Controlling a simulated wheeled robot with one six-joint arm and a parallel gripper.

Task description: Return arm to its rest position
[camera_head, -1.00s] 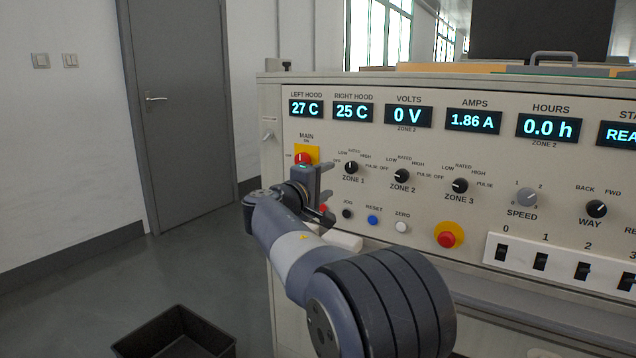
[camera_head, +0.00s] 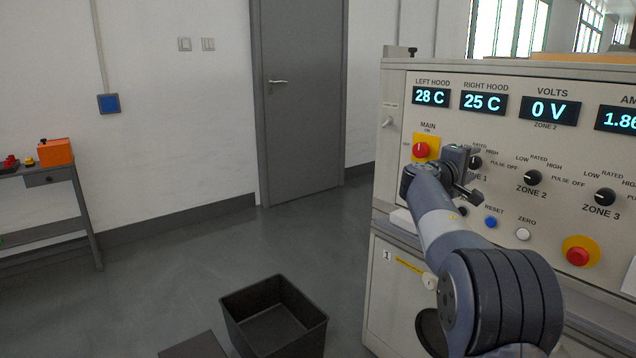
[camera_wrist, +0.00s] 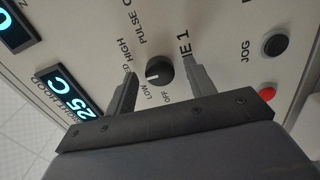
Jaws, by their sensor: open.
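My gripper (camera_head: 470,174) is open and empty in front of the control panel (camera_head: 400,150), close to the Zone 1 knob (camera_head: 475,162). In the wrist view, the Zone 1 knob (camera_wrist: 159,72) shows between my two spread fingers (camera_wrist: 158,88), with a gap to each side. Whether the fingertips touch the panel cannot be told. My arm reaches up from the lower right of the head view and hides part of the panel's lower left. The red main switch (camera_head: 421,149) on its yellow plate is just left of my gripper.
An empty black bin (camera_head: 318,335) stands on the floor left of the cabinet. A side table (camera_head: 45,178) with an orange box (camera_head: 55,152) is at far left. A grey door (camera_head: 300,110) is behind. A red emergency button (camera_head: 578,256) sits right of my arm.

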